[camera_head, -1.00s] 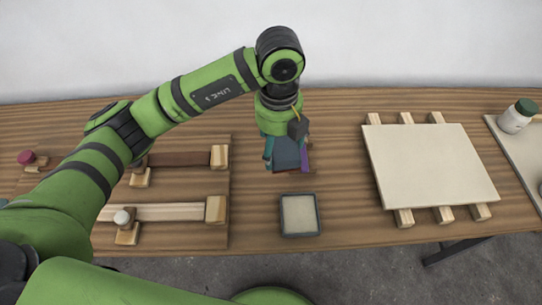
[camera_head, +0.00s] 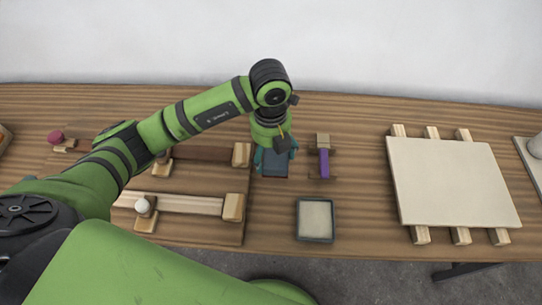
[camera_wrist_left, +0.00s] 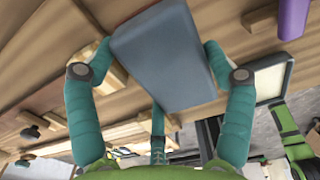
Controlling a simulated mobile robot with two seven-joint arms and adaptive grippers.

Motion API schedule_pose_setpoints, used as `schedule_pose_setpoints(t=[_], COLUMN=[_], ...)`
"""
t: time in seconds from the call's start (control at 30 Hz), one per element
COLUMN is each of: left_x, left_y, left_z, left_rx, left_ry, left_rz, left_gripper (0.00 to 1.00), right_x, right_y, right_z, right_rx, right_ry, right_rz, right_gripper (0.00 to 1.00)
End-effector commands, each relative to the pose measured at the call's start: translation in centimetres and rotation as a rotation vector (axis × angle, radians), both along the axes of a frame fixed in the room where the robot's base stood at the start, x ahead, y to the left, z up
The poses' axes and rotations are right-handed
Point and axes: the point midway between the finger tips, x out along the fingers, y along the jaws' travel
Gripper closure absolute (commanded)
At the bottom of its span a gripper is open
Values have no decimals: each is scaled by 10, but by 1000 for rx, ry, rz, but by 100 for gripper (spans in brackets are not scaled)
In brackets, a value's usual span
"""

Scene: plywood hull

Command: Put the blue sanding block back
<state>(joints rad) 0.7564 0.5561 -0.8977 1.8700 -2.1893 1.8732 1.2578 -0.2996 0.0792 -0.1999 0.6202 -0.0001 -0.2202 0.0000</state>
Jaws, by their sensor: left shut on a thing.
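My left gripper (camera_head: 275,160) has teal fingers and is shut on the blue-grey sanding block (camera_head: 274,168). The block hangs above the bench, between the clamped boards and a purple block. In the left wrist view the sanding block (camera_wrist_left: 165,55) sits between the two side fingers (camera_wrist_left: 160,85), its broad face towards the camera. The purple block (camera_head: 324,164) lies to its right, in line with a tan wooden block (camera_head: 323,140). My right gripper does not show.
A shallow grey-rimmed tray (camera_head: 299,222) with a pale inside stands near the bench's front edge. Clamped boards (camera_head: 185,204) lie at left, with wooden end blocks. A pale panel (camera_head: 452,183) on battens covers the right. Bare bench (camera_head: 360,215) shows between tray and panel.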

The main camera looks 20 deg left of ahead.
Motion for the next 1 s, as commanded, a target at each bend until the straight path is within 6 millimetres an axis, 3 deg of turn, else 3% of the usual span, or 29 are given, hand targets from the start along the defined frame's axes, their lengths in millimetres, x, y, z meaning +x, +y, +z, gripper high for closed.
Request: schedule_pose_setpoints(t=[0.23,0.63,0.67,0.7,1.0], left_x=[-1,-1,-1,-1,-1], left_y=[0,0,0,0,0], left_z=[-32,-40,-38,-38,-38], left_rx=[2,2,1,1,2], left_ry=[4,2,2,2,3], left_rz=[0,0,0,0,0], left_gripper=[44,44,6,0,0], right_x=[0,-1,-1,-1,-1], right_y=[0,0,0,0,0], right_z=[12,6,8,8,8], right_rx=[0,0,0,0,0], right_ry=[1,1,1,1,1], right_rz=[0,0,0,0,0], right_gripper=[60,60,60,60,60])
